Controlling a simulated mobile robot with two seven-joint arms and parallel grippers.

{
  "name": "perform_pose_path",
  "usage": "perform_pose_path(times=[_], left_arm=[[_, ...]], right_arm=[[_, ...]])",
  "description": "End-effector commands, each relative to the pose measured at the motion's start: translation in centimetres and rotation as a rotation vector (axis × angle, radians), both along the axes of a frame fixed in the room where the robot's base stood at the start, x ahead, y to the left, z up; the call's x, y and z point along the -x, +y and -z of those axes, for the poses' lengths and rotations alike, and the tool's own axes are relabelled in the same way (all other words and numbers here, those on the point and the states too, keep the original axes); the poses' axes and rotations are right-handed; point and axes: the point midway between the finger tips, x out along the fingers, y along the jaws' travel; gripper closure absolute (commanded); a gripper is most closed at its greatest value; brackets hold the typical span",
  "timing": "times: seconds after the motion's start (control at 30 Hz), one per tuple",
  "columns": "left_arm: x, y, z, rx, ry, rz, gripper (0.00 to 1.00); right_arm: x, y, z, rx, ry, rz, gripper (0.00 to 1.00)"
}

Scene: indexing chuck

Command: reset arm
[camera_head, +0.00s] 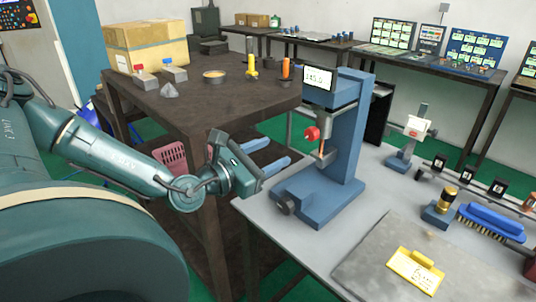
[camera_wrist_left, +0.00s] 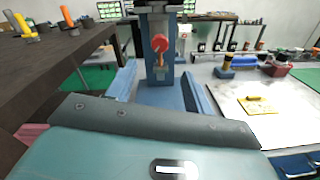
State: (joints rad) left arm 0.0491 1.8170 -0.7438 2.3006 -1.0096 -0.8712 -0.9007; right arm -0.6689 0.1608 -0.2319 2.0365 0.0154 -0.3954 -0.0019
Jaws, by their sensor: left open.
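My left gripper (camera_head: 281,157) is open, and nothing shows between its two blue fingers. It is held in the air at the left front edge of the grey bench, just left of the blue machine. The blue machine (camera_head: 345,140) stands upright on the bench, with a display (camera_head: 319,79) on top, a red knob (camera_head: 312,133) and a dark knob (camera_head: 285,207) low at its front. In the left wrist view the machine's red knob (camera_wrist_left: 159,43) lies straight ahead, beyond and between the fingers, apart from them. My right gripper is not in view.
A dark brown table (camera_head: 190,110) with a cardboard box (camera_head: 146,45) and small parts stands at left, close to my left arm. On the grey bench are a yellow sign (camera_head: 415,270), a blue brush (camera_head: 492,221) and a small gauge stand (camera_head: 408,137).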

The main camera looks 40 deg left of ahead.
Motion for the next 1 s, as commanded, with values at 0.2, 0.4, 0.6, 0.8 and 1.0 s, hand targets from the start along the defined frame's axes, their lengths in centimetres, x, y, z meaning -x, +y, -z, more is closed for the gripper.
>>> perform_pose_path(times=[0.2, 0.4, 0.6, 0.8, 1.0], left_arm=[[0.0, 0.0, 0.0, 0.000, 0.000, 0.000, 0.48], [0.0, -0.3, 0.3, 0.042, 0.002, -0.008, 0.48], [0.1, -2.4, 3.4, 0.465, 0.032, -0.115, 0.48], [1.8, -4.3, 8.6, 1.101, 0.091, -0.371, 0.48], [5.4, -6.3, 14.6, 1.682, 0.144, -0.727, 0.48]], right_arm=[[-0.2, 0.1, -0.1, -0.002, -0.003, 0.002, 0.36], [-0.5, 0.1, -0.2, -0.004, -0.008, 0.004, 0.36], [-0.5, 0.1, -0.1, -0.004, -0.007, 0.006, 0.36], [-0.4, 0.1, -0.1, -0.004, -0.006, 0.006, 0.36], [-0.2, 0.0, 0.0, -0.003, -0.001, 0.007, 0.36]])
